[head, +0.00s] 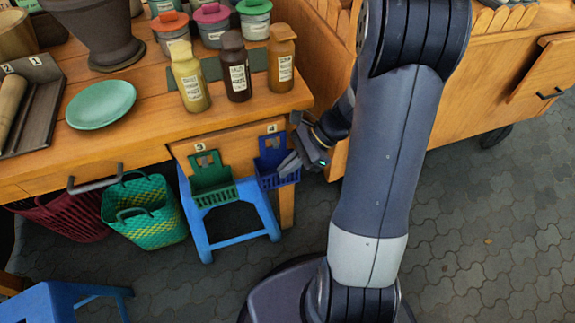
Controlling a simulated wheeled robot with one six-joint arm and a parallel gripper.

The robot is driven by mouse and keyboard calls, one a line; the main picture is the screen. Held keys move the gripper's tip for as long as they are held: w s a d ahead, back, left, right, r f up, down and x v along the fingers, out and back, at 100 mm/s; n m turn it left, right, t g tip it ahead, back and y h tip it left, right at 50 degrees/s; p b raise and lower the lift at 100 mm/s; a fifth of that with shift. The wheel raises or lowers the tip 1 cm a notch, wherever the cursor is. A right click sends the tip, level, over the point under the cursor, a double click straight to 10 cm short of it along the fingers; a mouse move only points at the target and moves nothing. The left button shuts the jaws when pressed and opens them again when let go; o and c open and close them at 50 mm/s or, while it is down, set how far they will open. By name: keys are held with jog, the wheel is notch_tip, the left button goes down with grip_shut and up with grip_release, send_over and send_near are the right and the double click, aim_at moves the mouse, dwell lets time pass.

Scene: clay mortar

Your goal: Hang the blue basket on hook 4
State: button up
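The blue basket (268,165) is upright against the front of the wooden table, directly below the label "4" (271,128). Its right side is partly hidden by my gripper (287,164). My gripper is at the basket's right side, its fingers pointing left and down over it. Whether the fingers are open, or closed on the basket, cannot be made out. Hook 4 itself cannot be made out, so I cannot tell whether the basket hangs on it. A green basket (212,184) hangs to the left, below the label "3" (200,147).
Bottles (233,66) and lidded jars stand on the wooden table (135,140) near its right corner. A blue stool (232,242) is below the baskets. A green woven bag (145,210) is to its left. A wooden cart (505,75) stands at the right. Paved floor (480,215) is clear.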

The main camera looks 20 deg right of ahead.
jog(key=o, duration=0.5)
jog(key=p+v, duration=0.3)
jog(key=v, duration=0.7)
jog(key=shift+d+r, duration=0.25)
jog(key=shift+d, duration=0.05)
jog(key=shift+a, duration=0.1)
jog(key=b+x, duration=0.3)
jog(key=x, duration=0.7)
jog(key=shift+a+f, duration=0.2)
jog(key=shift+f, duration=0.15)
jog(key=shift+s+r, duration=0.55)
jog(key=shift+s, duration=0.35)
jog(key=shift+w, duration=0.15)
